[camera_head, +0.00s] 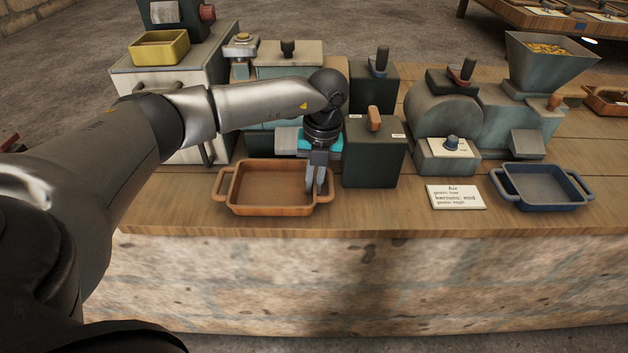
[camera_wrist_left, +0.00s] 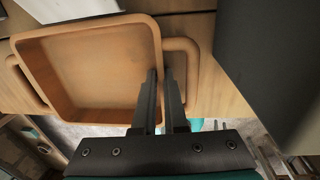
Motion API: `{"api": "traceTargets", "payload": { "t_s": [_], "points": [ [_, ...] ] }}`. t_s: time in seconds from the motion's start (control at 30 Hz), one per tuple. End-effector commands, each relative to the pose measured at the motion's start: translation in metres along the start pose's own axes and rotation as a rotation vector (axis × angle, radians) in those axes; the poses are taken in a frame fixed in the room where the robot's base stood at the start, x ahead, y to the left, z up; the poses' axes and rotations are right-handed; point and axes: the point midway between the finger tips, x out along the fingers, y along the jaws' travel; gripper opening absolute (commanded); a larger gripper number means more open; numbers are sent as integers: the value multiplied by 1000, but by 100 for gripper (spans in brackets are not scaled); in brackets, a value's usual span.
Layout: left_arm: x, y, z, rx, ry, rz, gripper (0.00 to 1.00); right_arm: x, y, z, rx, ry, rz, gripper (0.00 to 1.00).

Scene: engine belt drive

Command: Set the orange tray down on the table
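The orange tray (camera_head: 255,207) is level near the front edge of the wooden table (camera_head: 400,218), left of the middle; I cannot tell whether a small gap remains beneath it. It is empty, with a handle at each end. My left gripper (camera_head: 317,188) points down at its right end. In the left wrist view, the fingers (camera_wrist_left: 160,82) are close together, one on each side of the right wall of the tray (camera_wrist_left: 95,75), beside the handle. They look shut on that wall. My right gripper is not in view.
A dark green block (camera_head: 373,165) stands just right of the tray. Machines line the back. A white card (camera_head: 456,197) and a blue tray (camera_head: 541,187) lie farther right. A yellow tray (camera_head: 159,50) sits on a cabinet at the left. Bare table lies before the green block.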

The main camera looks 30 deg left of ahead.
Motion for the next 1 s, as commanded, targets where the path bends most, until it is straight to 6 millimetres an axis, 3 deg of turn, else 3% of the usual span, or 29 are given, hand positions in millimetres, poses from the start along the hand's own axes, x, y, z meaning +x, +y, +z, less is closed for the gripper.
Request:
{"api": "traceTargets", "payload": {
  "t_s": [0.2, 0.57, 1.0],
  "points": [
    [0, 0, 0, 0, 0, 0, 33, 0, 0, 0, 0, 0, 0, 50],
    [-6, 0, 0, 0, -1, -1, 33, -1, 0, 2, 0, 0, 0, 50],
    [-65, 0, 0, 1, -2, -3, 33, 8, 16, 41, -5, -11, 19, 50]
  ]
}}
